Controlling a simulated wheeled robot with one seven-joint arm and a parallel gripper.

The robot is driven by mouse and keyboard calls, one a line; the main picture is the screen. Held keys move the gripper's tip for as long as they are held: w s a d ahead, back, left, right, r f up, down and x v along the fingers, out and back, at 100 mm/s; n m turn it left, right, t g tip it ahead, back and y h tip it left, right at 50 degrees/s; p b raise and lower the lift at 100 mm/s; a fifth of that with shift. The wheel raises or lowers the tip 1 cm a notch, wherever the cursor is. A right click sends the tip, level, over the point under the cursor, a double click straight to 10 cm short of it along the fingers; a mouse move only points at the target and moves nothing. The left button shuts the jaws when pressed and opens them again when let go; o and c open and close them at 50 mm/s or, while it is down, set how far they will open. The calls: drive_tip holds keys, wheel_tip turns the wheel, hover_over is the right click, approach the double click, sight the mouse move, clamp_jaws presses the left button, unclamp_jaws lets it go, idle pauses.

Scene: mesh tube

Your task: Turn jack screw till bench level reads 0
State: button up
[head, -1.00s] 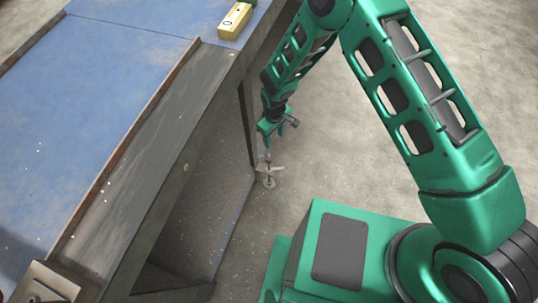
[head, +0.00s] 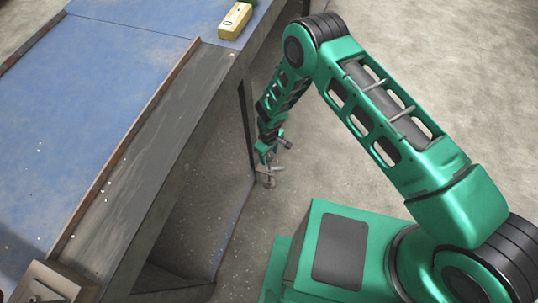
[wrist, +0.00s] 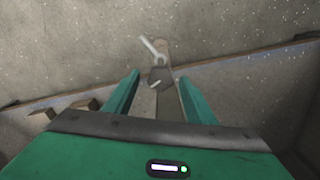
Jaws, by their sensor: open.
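The bench level (head: 236,20) is a yellow block on the bench top at the upper edge of the head view; its reading is too small to make out. The jack screw (head: 268,182) stands low at the foot of the bench, with a small cross handle. It also shows in the wrist view (wrist: 160,76) as a dark head with a pale lever sticking up to the left. My gripper (head: 266,163) points down just above it. In the wrist view its two green fingers (wrist: 160,84) are apart, with the screw head between and beyond their tips.
The blue-topped bench (head: 100,90) fills the left, with a brown raised strip and a grey side edge. A metal plate (head: 45,285) sits at its near corner. The concrete floor (head: 400,40) right of the bench is clear.

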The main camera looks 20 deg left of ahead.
sight(269, 157)
drive_tip(key=shift+f, duration=0.2)
drive_tip(key=c, duration=1)
drive_tip(key=shift+n, duration=0.7)
drive_tip(key=shift+c, duration=0.2)
drive_tip(key=o, duration=1)
drive_tip(key=shift+o, duration=0.2)
drive_tip(key=shift+r, duration=0.1)
wheel_tip(269, 157, up, 10)
drive_tip(key=shift+r, duration=0.25)
